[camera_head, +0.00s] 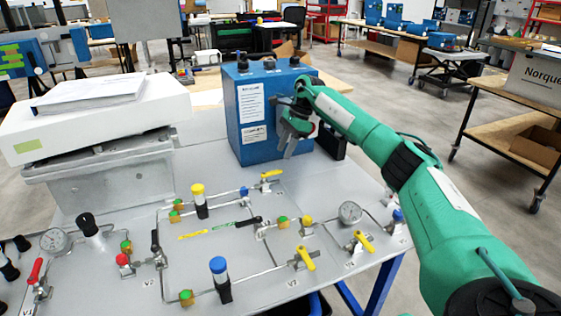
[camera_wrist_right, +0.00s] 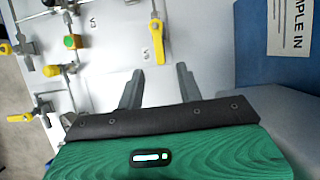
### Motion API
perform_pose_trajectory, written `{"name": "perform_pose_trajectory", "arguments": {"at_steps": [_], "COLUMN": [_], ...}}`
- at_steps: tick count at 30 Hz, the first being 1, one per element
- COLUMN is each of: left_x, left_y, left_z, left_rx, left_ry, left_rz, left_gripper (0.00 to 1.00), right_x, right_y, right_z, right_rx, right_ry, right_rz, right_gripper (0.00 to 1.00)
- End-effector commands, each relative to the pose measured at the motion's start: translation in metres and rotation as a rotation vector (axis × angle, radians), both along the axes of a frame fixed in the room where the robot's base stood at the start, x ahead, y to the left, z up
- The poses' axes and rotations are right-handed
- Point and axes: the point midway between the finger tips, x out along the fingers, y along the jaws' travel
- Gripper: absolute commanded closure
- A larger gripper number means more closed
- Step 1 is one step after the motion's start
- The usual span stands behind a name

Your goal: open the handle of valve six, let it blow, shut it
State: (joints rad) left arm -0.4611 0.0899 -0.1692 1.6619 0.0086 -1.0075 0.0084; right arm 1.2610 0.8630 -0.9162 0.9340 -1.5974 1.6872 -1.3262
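Several valves with lever handles sit on the grey panel (camera_head: 235,290). A yellow handle (camera_head: 271,174) lies just in front of the blue box; its number is too small to read surely, so I cannot confirm it is valve six. In the wrist view a yellow handle (camera_wrist_right: 157,40) lies beyond my fingertips, roughly between their lines and apart from them. My right gripper (camera_head: 289,148) hangs in front of the blue box, above the panel. In the wrist view the right gripper (camera_wrist_right: 158,77) is open, with nothing between its fingers. My left gripper is out of view.
The blue box (camera_head: 241,130) stands close beside my right gripper. Other yellow handles (camera_head: 306,258) (camera_head: 363,241), a red handle (camera_head: 35,270), gauges (camera_head: 350,212) and thin pipes crowd the panel. A grey case with a white box (camera_head: 100,120) stands at left.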

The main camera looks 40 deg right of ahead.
Motion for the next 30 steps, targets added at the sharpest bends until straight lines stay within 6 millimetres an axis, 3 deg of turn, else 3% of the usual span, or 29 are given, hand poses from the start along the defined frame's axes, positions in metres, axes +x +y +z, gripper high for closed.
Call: {"name": "perform_pose_trajectory", "arguments": {"at_steps": [6, 12, 23, 30], "left_x": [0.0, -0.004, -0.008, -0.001], "left_y": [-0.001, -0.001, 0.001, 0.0], "left_z": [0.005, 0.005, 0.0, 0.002], "left_rx": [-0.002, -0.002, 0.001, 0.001], "left_ry": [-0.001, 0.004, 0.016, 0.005], "left_rz": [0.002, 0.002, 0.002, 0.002], "left_gripper": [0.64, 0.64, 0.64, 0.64], "right_x": [-0.003, -0.005, -0.006, -0.006], "right_y": [-0.018, -0.026, -0.028, -0.028], "right_z": [0.044, 0.064, 0.068, 0.068], "right_rx": [0.0, 0.0, 0.0, 0.0], "right_ry": [-0.003, -0.001, 0.0, 0.0], "right_rz": [-0.002, 0.0, 0.0, 0.0], "right_gripper": [0.64, 0.64, 0.64, 0.64]}}
